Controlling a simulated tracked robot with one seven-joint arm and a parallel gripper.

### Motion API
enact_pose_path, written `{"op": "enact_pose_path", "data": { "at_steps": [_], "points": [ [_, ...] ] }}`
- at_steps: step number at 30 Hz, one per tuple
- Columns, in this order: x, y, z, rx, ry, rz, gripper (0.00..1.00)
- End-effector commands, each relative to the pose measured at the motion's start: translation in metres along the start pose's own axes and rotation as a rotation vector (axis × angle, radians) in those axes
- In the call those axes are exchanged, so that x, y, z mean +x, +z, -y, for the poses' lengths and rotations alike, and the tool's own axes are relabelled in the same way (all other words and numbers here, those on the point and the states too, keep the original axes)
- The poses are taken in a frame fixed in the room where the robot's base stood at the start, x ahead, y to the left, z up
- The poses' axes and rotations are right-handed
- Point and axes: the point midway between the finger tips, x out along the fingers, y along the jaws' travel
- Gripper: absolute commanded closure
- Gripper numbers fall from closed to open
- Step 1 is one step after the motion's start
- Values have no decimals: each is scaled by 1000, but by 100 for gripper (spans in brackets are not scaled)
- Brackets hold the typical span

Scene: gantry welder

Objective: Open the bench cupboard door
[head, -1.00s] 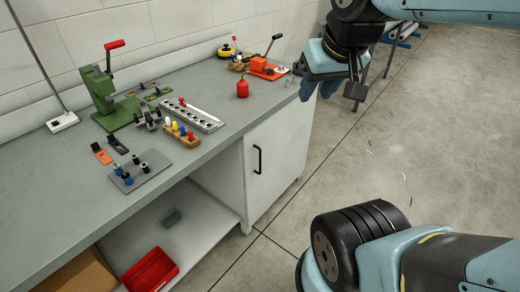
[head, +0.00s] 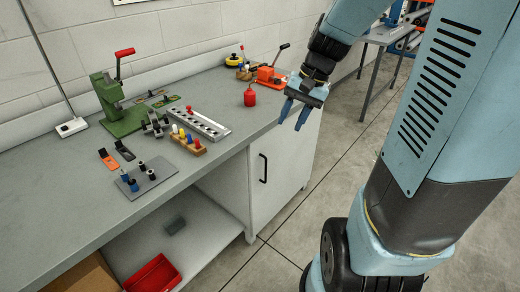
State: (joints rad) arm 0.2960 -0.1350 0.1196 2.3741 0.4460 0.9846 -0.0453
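The bench cupboard door (head: 285,170) is a pale grey panel under the right end of the bench, and it looks shut. Its black bar handle (head: 263,168) stands upright near the door's left edge. My gripper (head: 292,122) is at the bench's right front edge, above and to the right of the handle in the picture. Its two blue fingers point down and are spread apart with nothing between them. It is apart from the handle. The gripper covers part of the bench edge and the door's top.
An open shelf with a red bin (head: 152,275) is left of the cupboard. The floor right of the door is clear.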

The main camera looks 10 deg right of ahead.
Motion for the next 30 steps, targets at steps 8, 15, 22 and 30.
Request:
{"op": "enact_pose_path", "data": {
  "at_steps": [8, 15, 22, 30],
  "points": [
    [47, -46, -12, 202, -140, 163, 62],
    [88, -82, -26, 381, -280, 284, 62],
    [128, -115, -45, 557, -430, 386, 62],
    [177, -150, -72, 772, -622, 489, 62]
  ]
}}
